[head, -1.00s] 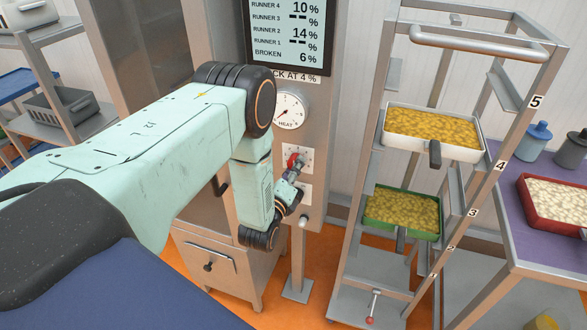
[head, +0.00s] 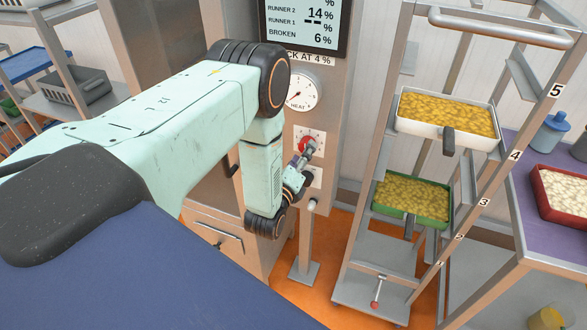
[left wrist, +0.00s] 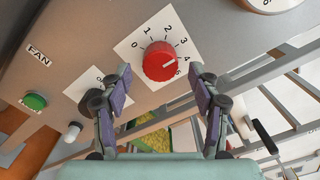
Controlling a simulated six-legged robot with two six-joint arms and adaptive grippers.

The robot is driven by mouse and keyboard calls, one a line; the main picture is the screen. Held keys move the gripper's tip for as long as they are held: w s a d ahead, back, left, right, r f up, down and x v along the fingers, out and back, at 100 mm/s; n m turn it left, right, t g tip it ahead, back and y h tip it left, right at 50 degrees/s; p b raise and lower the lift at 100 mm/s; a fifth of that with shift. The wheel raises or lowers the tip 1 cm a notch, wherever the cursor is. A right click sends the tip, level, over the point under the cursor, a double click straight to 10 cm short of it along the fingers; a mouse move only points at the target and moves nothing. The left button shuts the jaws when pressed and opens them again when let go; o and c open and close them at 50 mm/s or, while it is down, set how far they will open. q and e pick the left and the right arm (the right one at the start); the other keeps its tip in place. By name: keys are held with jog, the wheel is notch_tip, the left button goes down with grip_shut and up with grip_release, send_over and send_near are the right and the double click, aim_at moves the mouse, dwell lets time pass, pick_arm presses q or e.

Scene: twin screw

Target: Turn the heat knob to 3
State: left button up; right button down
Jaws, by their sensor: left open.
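The red heat knob (left wrist: 160,61) sits on a white plate numbered from 0 upward. Its white mark points right, toward the 4–5 side of the scale. It also shows in the head view (head: 304,143), partly covered by my gripper. My left gripper (left wrist: 161,76) is open, its two purple-padded fingers spread on either side of the knob's near edge in the left wrist view; I cannot tell whether they touch it. In the head view my left gripper (head: 310,150) is right at the knob. My right gripper is not in view.
A round HEAT gauge (head: 301,92) and a display (head: 303,22) are above the knob. A green FAN button (left wrist: 36,101) is lower left in the wrist view. A rack with a white tray (head: 410,124) and a green tray (head: 383,211) stands to the right.

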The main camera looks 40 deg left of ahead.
pick_arm(q)
jog(key=v, duration=1)
jog(key=shift+s, duration=0.15)
jog(key=s+d+f+n+g+h+b, duration=0.35)
jog(key=s+f+n+g, duration=0.75)
jog(key=f+n, duration=0.5)
jog(key=s+d+f+n+g+b, duration=0.3)
jog(key=s+f+b, duration=0.2)
jog(key=s, duration=0.3)
jog(key=s+d+f+n+g+b, duration=0.3)
jog(key=s+f+b, duration=0.3)
jog(key=s, duration=0.3)
jog(key=shift+d+h+b, duration=0.25)
jog(key=shift+h+b, duration=0.2)
jog(key=shift+b, duration=0.3)
